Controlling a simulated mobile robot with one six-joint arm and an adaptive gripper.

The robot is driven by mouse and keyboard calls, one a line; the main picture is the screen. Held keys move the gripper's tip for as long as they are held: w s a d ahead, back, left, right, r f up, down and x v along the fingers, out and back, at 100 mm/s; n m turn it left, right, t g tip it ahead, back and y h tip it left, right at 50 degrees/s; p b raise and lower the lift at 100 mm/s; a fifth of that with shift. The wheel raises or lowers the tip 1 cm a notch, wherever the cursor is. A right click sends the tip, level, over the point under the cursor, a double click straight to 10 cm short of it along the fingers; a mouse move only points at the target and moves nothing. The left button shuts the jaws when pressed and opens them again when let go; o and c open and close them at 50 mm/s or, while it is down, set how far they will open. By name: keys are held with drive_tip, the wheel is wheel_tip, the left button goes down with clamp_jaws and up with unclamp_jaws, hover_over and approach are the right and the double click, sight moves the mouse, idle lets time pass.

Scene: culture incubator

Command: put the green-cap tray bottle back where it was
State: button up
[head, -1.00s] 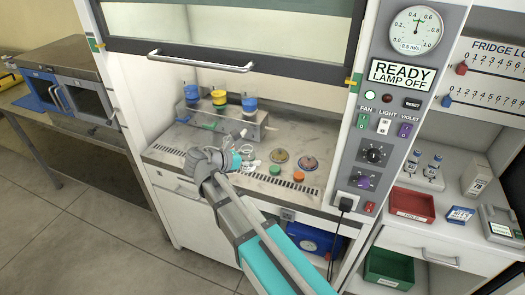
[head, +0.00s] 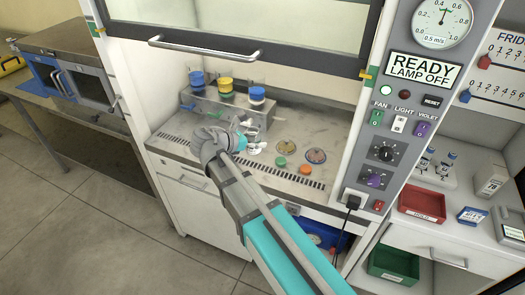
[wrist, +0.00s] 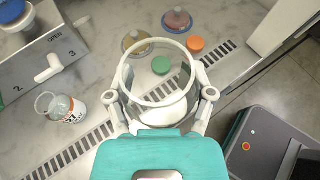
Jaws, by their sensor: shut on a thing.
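My gripper (wrist: 160,95) is shut on a clear, open, round-mouthed bottle (wrist: 158,104), seen from above in the wrist view with its wide rim between the fingers. Its label is hidden. In the head view my gripper (head: 240,141) is over the front of the hood's work surface; the bottle is too small there to make out clearly. A loose green cap (wrist: 161,65) lies on the surface just beyond the fingers and shows through the glass rim; it also shows in the head view (head: 281,162). I cannot tell whether the bottle touches the surface.
A second open bottle (wrist: 66,108) with an orange-marked label stands at left. An orange cap (wrist: 195,44) and two dishes (wrist: 135,42) (wrist: 177,20) lie beyond. A filter manifold (head: 225,107) stands behind. The raised sash (head: 205,45) hangs above; a slotted grille (head: 300,181) runs along the front.

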drive_tip(key=w+f+b, duration=0.2)
drive_tip(key=w, duration=0.2)
drive_tip(key=w+d+f+b, duration=0.1)
drive_tip(key=w+f+b, duration=0.2)
drive_tip(key=w, duration=0.1)
drive_tip(key=w+f+b, duration=0.3)
drive_tip(key=w, duration=0.1)
drive_tip(key=shift+w+d+f, duration=0.15)
drive_tip(key=shift+d+f, duration=0.05)
drive_tip(key=shift+d, duration=0.05)
drive_tip(key=shift+w+d+f+b, duration=0.1)
drive_tip(key=shift+w+f+b, duration=0.25)
drive_tip(key=shift+b, duration=0.15)
drive_tip(key=shift+w+f+b, duration=0.45)
drive_tip(key=shift+f+b, duration=0.15)
drive_tip(key=shift+b, duration=0.05)
drive_tip(key=shift+f+b, duration=1.4)
